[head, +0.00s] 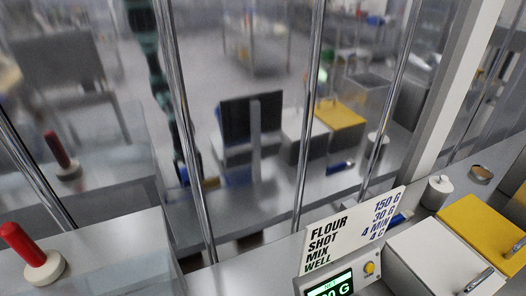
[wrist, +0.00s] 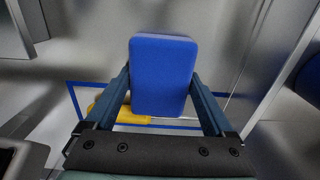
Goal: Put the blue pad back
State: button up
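The blue pad (wrist: 163,75) is a rounded rectangular block in the wrist view. It sits between the two dark blue fingers of my gripper (wrist: 161,95), which press against its left and right sides. A blue outline (wrist: 74,97) is marked on the grey surface beyond the pad. A yellow object (wrist: 107,104) lies within this outline, partly hidden by the pad and the left finger. The height of the pad above the surface is hard to tell. The head view does not show my gripper directly; a dark teal arm appears only as a reflection in the panel.
In the head view, a sign (head: 352,228) stands above a lit display (head: 331,287). A red-handled tool (head: 22,244) stands at left. A reflective panel with metal bars stands behind the counter.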

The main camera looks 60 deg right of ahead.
jog(key=shift+o, duration=0.6)
notch_tip(320, 180, up, 12)
jog(key=shift+r, duration=0.2)
dwell(0.4)
